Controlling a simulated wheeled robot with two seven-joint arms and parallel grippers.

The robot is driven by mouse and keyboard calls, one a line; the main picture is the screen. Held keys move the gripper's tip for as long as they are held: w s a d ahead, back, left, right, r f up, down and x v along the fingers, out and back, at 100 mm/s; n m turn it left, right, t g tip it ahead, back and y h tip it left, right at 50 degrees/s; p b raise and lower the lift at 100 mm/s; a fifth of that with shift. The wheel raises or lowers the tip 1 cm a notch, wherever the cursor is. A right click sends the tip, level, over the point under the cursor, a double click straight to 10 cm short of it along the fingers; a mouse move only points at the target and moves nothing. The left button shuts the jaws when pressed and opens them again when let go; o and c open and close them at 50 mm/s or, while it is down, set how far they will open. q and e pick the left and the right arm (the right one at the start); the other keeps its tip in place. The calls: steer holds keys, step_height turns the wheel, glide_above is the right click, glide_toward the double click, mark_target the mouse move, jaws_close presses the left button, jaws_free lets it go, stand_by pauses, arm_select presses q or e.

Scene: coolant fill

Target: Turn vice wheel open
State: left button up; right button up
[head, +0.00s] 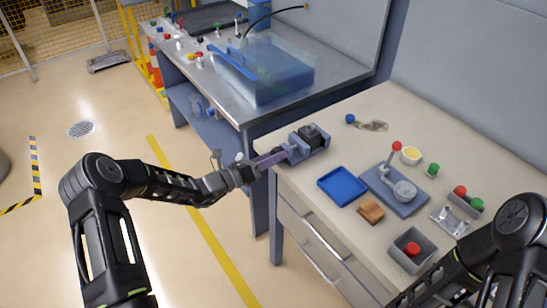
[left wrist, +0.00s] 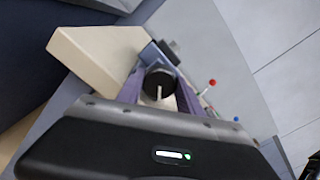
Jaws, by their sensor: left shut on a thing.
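The vice (head: 312,138), a grey-blue block with a dark top, sits at the near left corner of the beige workbench. My left gripper (head: 283,154) reaches it from the left, with its purple fingers at the vice's near end. In the left wrist view, the dark round vice wheel (left wrist: 160,82) lies between the two purple fingers, and my left gripper (left wrist: 160,90) is shut on it. The vice body (left wrist: 153,55) shows just beyond the wheel. In the head view the wheel is mostly hidden by the fingers. My right arm shows at the lower right; its gripper is out of frame.
The beige bench (head: 345,165) holds a blue tray (head: 342,186), a grey-blue press-like fixture (head: 398,190), a brown block (head: 371,211) and a grey bin (head: 411,250). A metal table (head: 335,75) with a clear blue tank (head: 265,72) stands behind. Open floor lies left.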

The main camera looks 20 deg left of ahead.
arm_select(q)
steer(key=n+p, duration=0.2)
steer(key=n, duration=1.9)
steer(key=shift+f+n+p, duration=0.15)
steer(key=shift+n+p, duration=0.15)
steer(key=shift+p, duration=0.05)
steer(key=o, duration=1.4)
steer(key=shift+s+a, duration=0.1)
steer(key=shift+a, duration=0.05)
steer(key=b+v, duration=0.2)
steer(key=v, duration=0.5)
steer(key=shift+s, duration=0.25)
